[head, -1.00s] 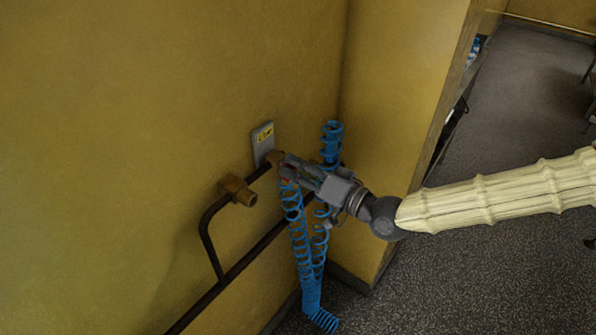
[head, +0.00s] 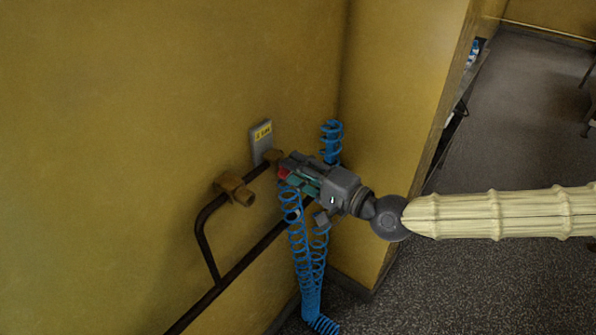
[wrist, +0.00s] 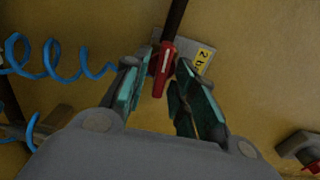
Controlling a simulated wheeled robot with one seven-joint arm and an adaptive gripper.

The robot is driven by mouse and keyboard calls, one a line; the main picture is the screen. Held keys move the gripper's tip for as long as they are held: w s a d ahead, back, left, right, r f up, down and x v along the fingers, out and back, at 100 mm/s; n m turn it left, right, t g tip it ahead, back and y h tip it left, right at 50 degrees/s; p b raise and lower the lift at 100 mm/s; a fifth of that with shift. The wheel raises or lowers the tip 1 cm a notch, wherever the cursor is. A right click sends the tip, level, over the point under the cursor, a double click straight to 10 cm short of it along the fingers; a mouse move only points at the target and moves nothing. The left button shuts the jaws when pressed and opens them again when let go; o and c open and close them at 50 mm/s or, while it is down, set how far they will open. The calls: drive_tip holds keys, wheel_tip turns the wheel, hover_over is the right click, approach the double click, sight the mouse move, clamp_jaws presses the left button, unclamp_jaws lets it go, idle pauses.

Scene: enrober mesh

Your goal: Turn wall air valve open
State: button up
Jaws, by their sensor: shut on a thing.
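The red valve handle (head: 283,173) sits at the wall pipe, beside the end of the blue coiled hose (head: 294,215). My gripper (head: 290,174) reaches in from the right and is shut on it; the fingers partly hide the handle. In the wrist view the red handle (wrist: 163,66) stands between my two teal-padded fingertips (wrist: 161,72). There its long side lies roughly in line with the dark pipe (wrist: 176,18). The valve body is mostly hidden.
A grey plate with a yellow label (head: 262,140) is on the wall above the valve. A brass fitting (head: 235,191) sticks out at left, above a dark pipe (head: 215,290). A yellow wall corner (head: 395,120) stands close behind; open floor (head: 480,280) lies to the right.

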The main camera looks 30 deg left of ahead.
idle(0.5)
idle(0.3)
drive_tip(key=o, duration=0.7)
drive_tip(key=shift+c, duration=0.2)
drive_tip(key=shift+d, duration=0.15)
drive_tip(key=s+d, duration=0.1)
drive_tip(key=d, duration=1)
drive_tip(key=shift+d, duration=0.35)
